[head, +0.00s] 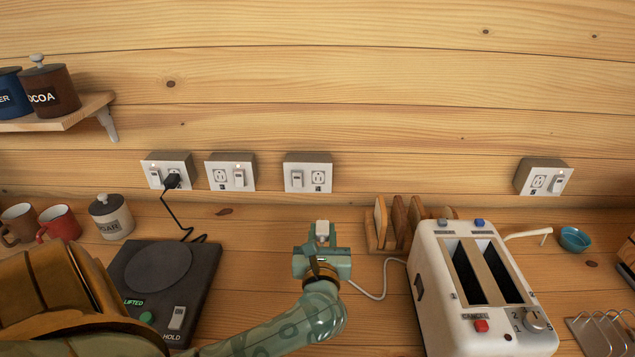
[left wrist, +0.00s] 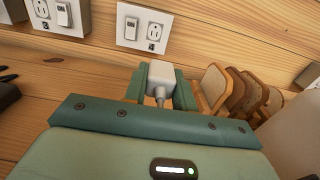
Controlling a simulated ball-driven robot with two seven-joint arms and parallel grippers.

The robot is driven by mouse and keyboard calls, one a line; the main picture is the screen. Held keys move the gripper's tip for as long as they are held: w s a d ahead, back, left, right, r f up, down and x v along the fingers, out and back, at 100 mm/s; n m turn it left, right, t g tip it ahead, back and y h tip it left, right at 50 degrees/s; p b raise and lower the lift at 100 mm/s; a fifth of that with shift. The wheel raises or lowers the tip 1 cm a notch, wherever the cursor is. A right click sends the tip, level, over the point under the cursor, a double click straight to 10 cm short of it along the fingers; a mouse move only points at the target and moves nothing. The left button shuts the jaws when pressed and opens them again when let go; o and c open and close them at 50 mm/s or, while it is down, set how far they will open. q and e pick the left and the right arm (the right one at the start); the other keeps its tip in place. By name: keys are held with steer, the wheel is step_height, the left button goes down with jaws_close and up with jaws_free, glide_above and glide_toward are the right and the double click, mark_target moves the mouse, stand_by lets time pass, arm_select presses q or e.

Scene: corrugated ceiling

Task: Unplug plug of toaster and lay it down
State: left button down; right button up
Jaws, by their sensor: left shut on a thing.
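The white toaster (head: 455,300) stands on the wooden counter at the right, with two dark slots. Its white cord (head: 375,293) curves over the counter towards my left gripper. My left gripper (head: 322,247) is shut on the white plug (head: 322,229), just above or at the counter below the middle wall outlet (head: 308,172). In the left wrist view the plug (left wrist: 160,76) sits between the green fingers, with its cord towards me. It is apart from the outlet (left wrist: 142,27), whose socket is empty. Whether the plug touches the counter I cannot tell. My right gripper is not in view.
A toast rack (head: 375,240) with bread slices stands between gripper and toaster. A dark hot plate (head: 165,290) is at the left, its black plug (head: 171,182) in the left outlet. A sugar jar (head: 110,217) and mugs stand further left. Counter beside the gripper is partly clear.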

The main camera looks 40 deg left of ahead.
mark_target(325, 239)
arm_select(q)
steer(key=shift+v, duration=2.2)
steer(key=shift+w+d, duration=0.2)
steer(key=shift+w, duration=0.05)
